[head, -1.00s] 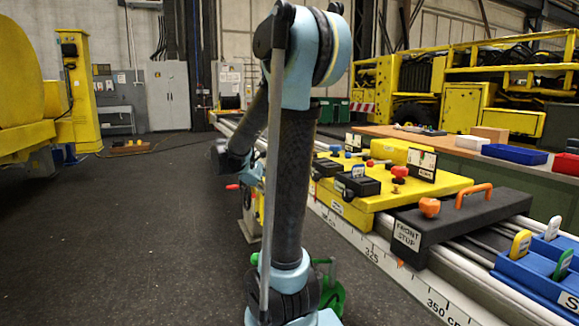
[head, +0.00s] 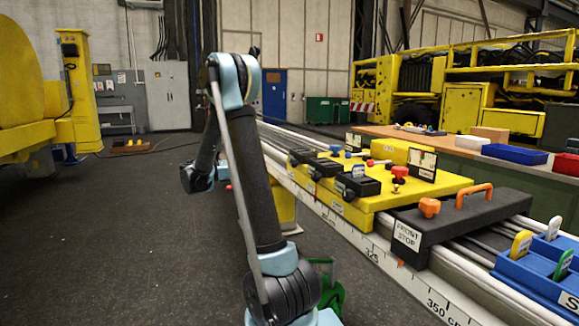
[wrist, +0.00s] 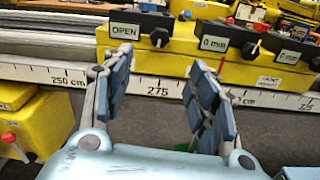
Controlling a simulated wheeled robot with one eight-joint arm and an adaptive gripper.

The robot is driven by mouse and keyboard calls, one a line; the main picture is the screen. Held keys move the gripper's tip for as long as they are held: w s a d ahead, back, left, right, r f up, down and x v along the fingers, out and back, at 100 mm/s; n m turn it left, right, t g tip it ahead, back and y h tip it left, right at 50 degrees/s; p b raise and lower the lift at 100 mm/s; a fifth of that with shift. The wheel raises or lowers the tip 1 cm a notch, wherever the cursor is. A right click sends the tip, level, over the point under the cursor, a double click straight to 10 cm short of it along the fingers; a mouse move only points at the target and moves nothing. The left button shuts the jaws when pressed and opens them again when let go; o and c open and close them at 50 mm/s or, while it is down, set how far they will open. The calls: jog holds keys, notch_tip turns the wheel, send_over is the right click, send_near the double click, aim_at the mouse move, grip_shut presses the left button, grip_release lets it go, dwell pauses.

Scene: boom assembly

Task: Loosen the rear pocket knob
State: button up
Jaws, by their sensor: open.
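In the wrist view, black boxes sit along the edge of a yellow carriage (wrist: 172,73), each with a dark knob on its front. The leftmost box (wrist: 133,19) reads "OPEN" and has a dark knob (wrist: 160,37). Two boxes to its right read "0 mm" and carry a middle knob (wrist: 251,48) and a right knob (wrist: 315,64). No label I can read names the rear pocket. My gripper (wrist: 160,92) is open and empty, its fingers spread below the "OPEN" knob in the picture, apart from it. The boxes also show in the head view (head: 357,186).
A scale rail (wrist: 60,76) runs beneath the carriage. A yellow block (wrist: 42,120) with a red-tipped lever stands at the left. In the head view, a black front stop (head: 450,225) with an orange handle and a blue tray (head: 540,275) lie nearer.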

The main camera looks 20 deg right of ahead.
aim_at(291, 162)
jog(key=d, duration=1.7)
jog(key=shift+w+d, duration=0.2)
jog(key=shift+w, duration=0.1)
jog(key=shift+c, duration=0.3)
jog(key=c, duration=1)
